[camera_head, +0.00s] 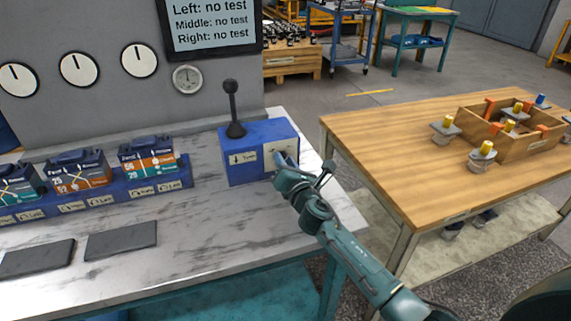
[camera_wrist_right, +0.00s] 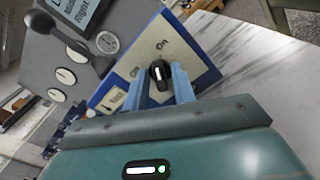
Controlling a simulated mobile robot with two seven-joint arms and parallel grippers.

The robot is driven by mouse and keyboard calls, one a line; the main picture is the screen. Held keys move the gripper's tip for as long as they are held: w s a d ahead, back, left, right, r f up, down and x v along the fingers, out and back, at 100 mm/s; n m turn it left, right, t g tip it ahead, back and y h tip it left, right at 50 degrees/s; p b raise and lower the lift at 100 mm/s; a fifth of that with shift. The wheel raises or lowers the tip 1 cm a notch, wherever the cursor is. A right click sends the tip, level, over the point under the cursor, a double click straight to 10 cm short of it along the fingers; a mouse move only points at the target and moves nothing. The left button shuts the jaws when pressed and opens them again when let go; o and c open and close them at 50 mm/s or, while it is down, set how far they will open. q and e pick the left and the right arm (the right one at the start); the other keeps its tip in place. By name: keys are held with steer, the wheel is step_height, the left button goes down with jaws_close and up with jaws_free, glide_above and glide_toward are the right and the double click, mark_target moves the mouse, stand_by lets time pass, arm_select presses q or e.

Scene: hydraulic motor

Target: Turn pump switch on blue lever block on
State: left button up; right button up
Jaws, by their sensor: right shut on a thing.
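The blue lever block (camera_head: 258,152) stands on the right end of the marble-topped bench, with a black lever upright on its top. In the right wrist view, the block's pale panel (camera_wrist_right: 172,38) carries "On" and "Off" labels. The black pump switch (camera_wrist_right: 159,74) is a knob on this panel with a white mark running roughly up and down in the picture; "On" is above it, "Off" to its left. My right gripper (camera_head: 285,163) is at the block's right side. Its blue fingers (camera_wrist_right: 160,86) are shut on the switch from both sides. My left gripper is not in view.
A row of labelled battery-like units (camera_head: 80,173) sits in a blue rack left of the block. A screen (camera_head: 211,27) reads "no test" on three lines, near several gauges. A wooden table (camera_head: 400,137) with a crate stands to the right. The bench front is mostly clear.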

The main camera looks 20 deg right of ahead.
steer(key=shift+f+m, duration=0.1)
steer(key=shift+m, duration=1)
steer(key=o, duration=0.7)
steer(key=s, duration=1.3)
steer(key=shift+s+d, duration=0.15)
steer(key=shift+d, duration=0.05)
